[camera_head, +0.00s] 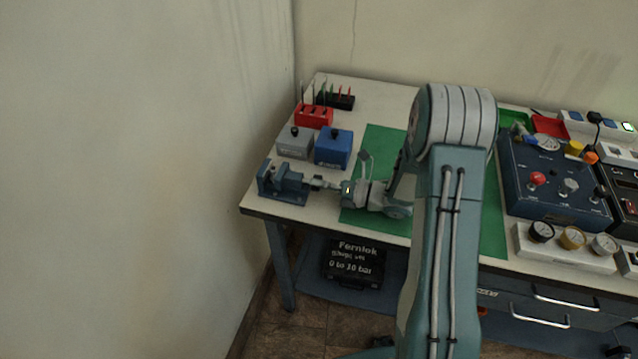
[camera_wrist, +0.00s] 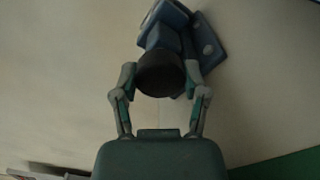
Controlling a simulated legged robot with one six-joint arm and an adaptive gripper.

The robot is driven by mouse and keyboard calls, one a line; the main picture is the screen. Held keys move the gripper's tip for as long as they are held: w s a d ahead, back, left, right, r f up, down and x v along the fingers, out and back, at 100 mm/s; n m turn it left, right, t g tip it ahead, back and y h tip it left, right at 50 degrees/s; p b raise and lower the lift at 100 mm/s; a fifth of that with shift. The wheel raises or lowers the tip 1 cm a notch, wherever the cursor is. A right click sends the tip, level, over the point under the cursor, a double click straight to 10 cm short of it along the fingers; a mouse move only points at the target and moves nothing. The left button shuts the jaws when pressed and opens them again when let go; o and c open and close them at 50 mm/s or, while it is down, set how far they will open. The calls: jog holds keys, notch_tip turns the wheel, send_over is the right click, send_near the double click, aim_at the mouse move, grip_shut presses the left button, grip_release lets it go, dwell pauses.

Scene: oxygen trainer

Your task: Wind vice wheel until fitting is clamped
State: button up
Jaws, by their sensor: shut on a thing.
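The blue vice (camera_head: 283,184) stands at the left end of the bench, near its front edge. My gripper (camera_head: 322,183) reaches it from the right, level with its wheel. In the wrist view my gripper (camera_wrist: 161,82) has its two fingers on either side of the dark round vice wheel (camera_wrist: 161,74) and is shut on it. The blue vice body (camera_wrist: 165,25) shows beyond the wheel. The fitting cannot be made out in either view, so I cannot tell how it sits in the jaws.
A grey box (camera_head: 296,145), a blue box (camera_head: 333,149) and a red tool holder (camera_head: 314,116) stand behind the vice. The green mat (camera_head: 492,225) lies under my arm. A wall rises close on the left.

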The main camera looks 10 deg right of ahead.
jog(key=m, duration=0.4)
jog(key=shift+w+d+f+m, duration=0.1)
jog(key=shift+m, duration=2.6)
jog(key=shift+f, duration=0.1)
jog(key=o, duration=1.1)
jog(key=shift+d, duration=0.1)
jog(key=shift+o, duration=0.2)
jog(key=shift+d, duration=0.3)
jog(key=shift+a, duration=0.2)
jog(key=v, duration=0.8)
jog(key=shift+w+d, duration=0.1)
jog(key=shift+d, duration=0.05)
